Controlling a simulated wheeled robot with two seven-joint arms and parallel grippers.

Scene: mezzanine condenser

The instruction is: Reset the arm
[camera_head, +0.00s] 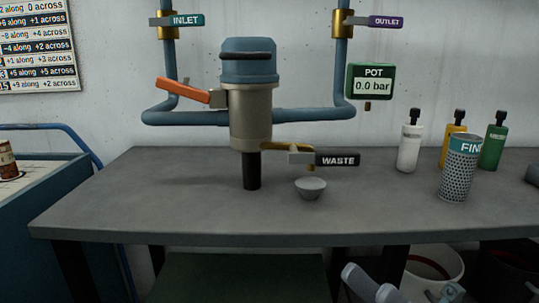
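My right gripper (370,284) shows only in part at the bottom edge, right of centre, as pale grey rounded parts. It is below the front edge of the grey table (150,212) and apart from the things on it. Whether its fingers are open or shut is not clear. Nothing can be seen held in it. A pale piece (451,294) to its right, probably also mine, is cut off by the bottom edge. My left gripper and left arm are not in view.
A pot (250,110) with an orange lever (183,91) stands on the table. A small bowl (310,188) is below the WASTE valve (338,160). Bottles (410,145) and a perforated cup (459,172) stand right. Buckets (435,262) are underneath. The front left tabletop is clear.

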